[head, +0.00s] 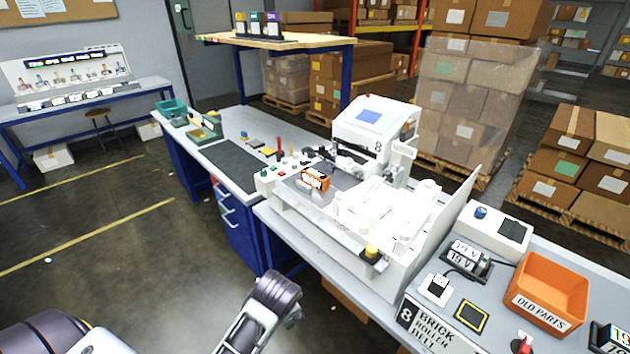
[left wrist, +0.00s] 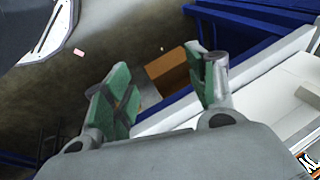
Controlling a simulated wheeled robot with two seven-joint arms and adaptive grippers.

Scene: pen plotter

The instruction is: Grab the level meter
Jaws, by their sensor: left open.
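A small orange block-shaped device with a white lettered face (head: 315,179), which may be the level meter, sits on the white plotter machine (head: 350,205) on the bench. Its lettering is too small to read. An orange and white edge with dark lettering, perhaps the same device, shows in the bottom right corner of the left wrist view (left wrist: 311,162). My left gripper (left wrist: 162,88) is open and empty, its green-padded fingers wide apart. It is in front of the bench, apart from the orange device. My right gripper is not in view.
An orange "OLD PARTS" bin (head: 548,288) stands on the right of the bench, near a black counter-like device (head: 470,260). The plotter has a tall white side panel (head: 450,225). Blue drawers (head: 237,225) are under the bench.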

